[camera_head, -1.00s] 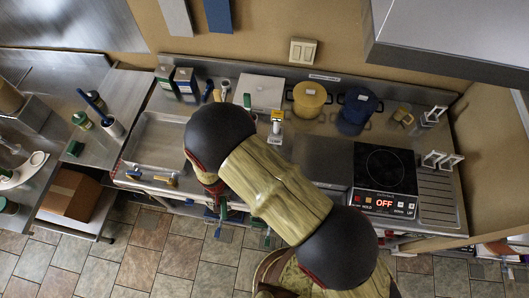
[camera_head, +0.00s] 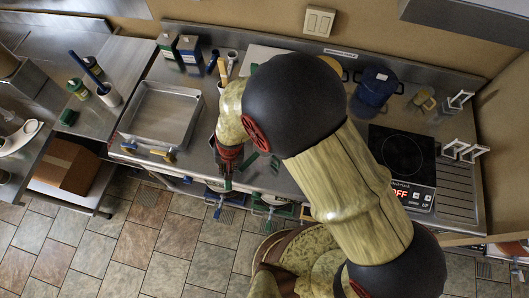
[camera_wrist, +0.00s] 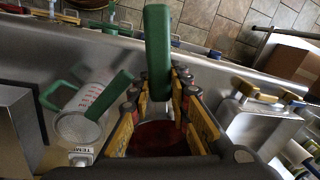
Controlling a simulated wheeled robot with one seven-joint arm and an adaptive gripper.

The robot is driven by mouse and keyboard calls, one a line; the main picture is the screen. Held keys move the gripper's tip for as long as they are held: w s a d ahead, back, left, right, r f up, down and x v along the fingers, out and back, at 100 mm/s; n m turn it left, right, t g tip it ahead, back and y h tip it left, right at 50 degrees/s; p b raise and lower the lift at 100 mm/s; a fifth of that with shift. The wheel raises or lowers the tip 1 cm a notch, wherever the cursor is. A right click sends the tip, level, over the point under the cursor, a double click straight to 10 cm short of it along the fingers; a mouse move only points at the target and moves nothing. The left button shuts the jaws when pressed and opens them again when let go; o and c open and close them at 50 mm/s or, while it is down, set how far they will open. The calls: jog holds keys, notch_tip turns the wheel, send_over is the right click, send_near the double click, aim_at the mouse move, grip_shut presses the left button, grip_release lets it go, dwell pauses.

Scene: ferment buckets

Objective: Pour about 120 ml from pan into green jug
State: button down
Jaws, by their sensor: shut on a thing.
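My gripper (camera_wrist: 162,112) is shut, its yellow-padded fingers on either side of the pan in the wrist view. The pan shows a long green handle (camera_wrist: 158,45) towards the counter's front edge and a dark red inside (camera_wrist: 160,138) between the fingers. Much of its body is hidden by the fingers. The green jug (camera_wrist: 95,95), clear with red markings and a green handle, is on the counter to the left, apart from the gripper. In the head view my gripper (camera_head: 228,158) is low at the counter front, and my arm hides most of the pan and jug.
A thermometer (camera_wrist: 83,156) is near the jug. A blue pot (camera_head: 375,87) and a hob (camera_head: 403,151) are to the right. The counter's front edge is close to the gripper.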

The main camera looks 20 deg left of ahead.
jog(key=b, duration=0.3)
jog(key=d+y+b, duration=0.1)
jog(key=b, duration=0.2)
jog(key=shift+w+f, duration=0.25)
jog(key=d+r+y+b, duration=0.1)
jog(key=b, duration=0.2)
jog(key=d+r+g+y+b, duration=0.1)
jog(key=b, duration=0.3)
jog(key=shift+w+r, duration=0.35)
jog(key=shift+w+d+r+g+y+b, duration=0.15)
jog(key=shift+d+g+y+b, duration=0.25)
jog(key=shift+b, duration=0.65)
jog(key=shift+b, duration=0.45)
jog(key=shift+d+r+y, duration=0.2)
jog(key=shift+r+y, duration=0.05)
jog(key=shift+y, duration=0.05)
jog(key=shift+w+d+r+y+b, duration=0.2)
jog(key=shift+d+y+b, duration=0.3)
jog(key=shift+b, duration=0.65)
